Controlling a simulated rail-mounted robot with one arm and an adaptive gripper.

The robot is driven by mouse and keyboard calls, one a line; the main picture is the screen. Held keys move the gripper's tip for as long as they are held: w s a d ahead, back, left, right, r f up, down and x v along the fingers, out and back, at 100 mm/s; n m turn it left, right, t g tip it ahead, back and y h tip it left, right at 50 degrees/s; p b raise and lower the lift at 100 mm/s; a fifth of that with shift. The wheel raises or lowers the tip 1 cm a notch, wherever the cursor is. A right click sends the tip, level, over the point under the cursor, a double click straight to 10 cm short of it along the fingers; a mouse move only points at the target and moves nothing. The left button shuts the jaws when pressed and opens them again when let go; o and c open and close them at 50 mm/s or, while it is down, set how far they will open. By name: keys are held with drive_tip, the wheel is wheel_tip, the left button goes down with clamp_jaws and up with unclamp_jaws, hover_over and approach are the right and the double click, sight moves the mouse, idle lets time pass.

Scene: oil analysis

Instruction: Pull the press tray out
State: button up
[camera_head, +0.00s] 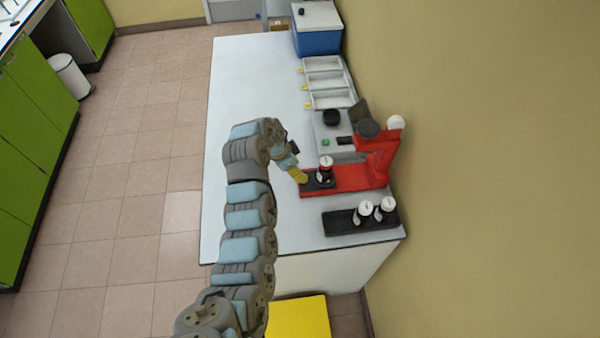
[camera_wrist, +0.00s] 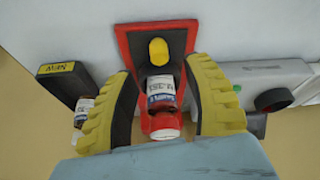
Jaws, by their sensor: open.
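The red press (camera_head: 378,160) stands on the table, its base reaching left towards my gripper (camera_head: 299,176). Its dark press tray (camera_wrist: 135,38) lies in the red base and bears a yellow knob (camera_wrist: 158,51) at its outer end. A bottle (camera_head: 325,164) stands on the tray; its labelled side and red-and-white end also show in the wrist view (camera_wrist: 161,95). My gripper (camera_wrist: 160,68) is open, with one yellow-padded finger on each side of the tray. The knob and bottle appear between the fingers. I cannot tell whether the fingers touch anything.
A black rack (camera_head: 338,222) with two bottles stands near the press at the table's front. A grey device (camera_head: 325,132) stands behind the press, then white trays (camera_head: 325,80) and a blue box (camera_head: 317,40). The left part of the table (camera_head: 240,90) is clear.

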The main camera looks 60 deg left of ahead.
drive_tip(key=shift+v, duration=2.95)
